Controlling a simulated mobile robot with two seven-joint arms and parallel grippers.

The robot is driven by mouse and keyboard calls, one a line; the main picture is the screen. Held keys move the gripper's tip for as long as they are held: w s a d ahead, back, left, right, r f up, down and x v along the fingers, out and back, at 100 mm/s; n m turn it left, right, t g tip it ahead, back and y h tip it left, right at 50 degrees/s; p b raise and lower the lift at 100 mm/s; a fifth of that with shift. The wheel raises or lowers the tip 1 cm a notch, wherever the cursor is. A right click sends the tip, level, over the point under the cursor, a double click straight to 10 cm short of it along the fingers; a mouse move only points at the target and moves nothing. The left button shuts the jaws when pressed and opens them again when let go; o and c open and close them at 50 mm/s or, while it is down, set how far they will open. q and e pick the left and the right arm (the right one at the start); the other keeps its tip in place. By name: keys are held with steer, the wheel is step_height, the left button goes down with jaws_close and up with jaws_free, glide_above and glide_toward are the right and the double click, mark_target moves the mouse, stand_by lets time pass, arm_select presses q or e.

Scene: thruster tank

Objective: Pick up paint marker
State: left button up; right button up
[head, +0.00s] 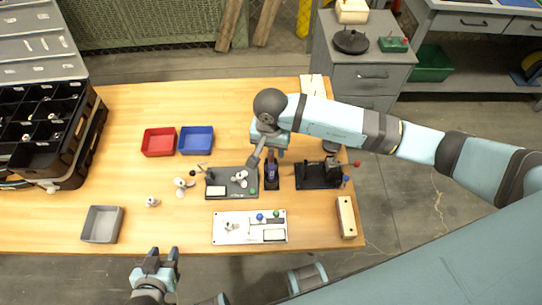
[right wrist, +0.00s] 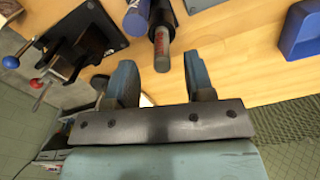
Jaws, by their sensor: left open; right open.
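A slim dark cylinder with red markings and a grey end, which looks like the paint marker (right wrist: 161,42), shows in the right wrist view. Its grey end lies between the open fingertips of my right gripper (right wrist: 158,68), with gaps on both sides. A blue cylinder (right wrist: 137,18) is close beside it. In the head view my right gripper (head: 270,146) is above the back of a small black stand (head: 271,184) that holds a blue item; I cannot pick out the marker there. My left gripper (head: 162,256) is open and empty, off the table's front edge.
A dark fixture plate (head: 228,191) and a black fixture with coloured knobs (head: 318,177) flank the stand. A white plate (head: 222,236) lies in front. Red (head: 158,142) and blue (head: 196,140) bins stand back left, a grey tray (head: 101,224) front left.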

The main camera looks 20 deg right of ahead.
mark_target(271, 160)
steer(key=f, duration=0.3)
steer(key=f+p, duration=0.1)
steer(key=f, duration=0.1)
steer(key=shift+w+d+f, duration=0.15)
steer(key=shift+w, duration=0.15)
jaws_close()
